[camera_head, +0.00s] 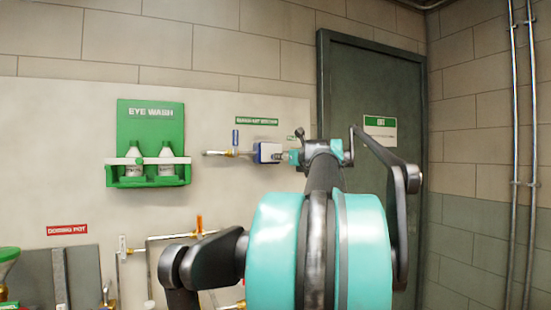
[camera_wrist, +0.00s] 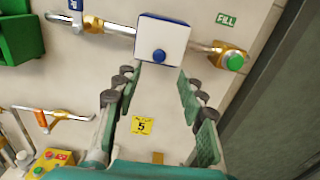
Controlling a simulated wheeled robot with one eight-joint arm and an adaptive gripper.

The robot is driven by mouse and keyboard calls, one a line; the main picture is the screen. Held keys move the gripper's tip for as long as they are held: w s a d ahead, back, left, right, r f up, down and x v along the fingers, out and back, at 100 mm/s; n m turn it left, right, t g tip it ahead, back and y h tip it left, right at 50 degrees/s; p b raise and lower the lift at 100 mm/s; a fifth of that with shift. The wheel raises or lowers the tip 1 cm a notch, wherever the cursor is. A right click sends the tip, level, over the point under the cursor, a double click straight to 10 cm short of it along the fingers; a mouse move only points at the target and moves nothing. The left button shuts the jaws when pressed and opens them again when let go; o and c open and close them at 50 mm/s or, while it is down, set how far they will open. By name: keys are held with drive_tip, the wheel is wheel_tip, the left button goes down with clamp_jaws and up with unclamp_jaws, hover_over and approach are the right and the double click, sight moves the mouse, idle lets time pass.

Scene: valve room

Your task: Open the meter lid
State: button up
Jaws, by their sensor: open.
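The meter (camera_wrist: 162,38) is a white box with blue edges and a round blue knob (camera_wrist: 158,56) on its lower front, set in a brass pipe line on the wall. Its lid appears closed. The knob lies between the fingertip directions. I cannot tell whether the fingertips touch the meter. In the head view the gripper (camera_head: 291,156) is just right of the meter.
A green eye wash station (camera_head: 150,150) hangs on the wall to the left. A dark door (camera_head: 370,90) stands to the right. Pipes with an orange-handled valve (camera_head: 199,224) run below. A yellow tag (camera_wrist: 142,125) and a yellow button box (camera_wrist: 52,160) show below the meter.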

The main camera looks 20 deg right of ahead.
sight(273, 152)
drive_tip(key=w, duration=0.8)
drive_tip(key=shift+w+a, duration=0.15)
drive_tip(key=shift+w, duration=0.2)
drive_tip(key=shift+c, duration=0.2)
clamp_jaws()
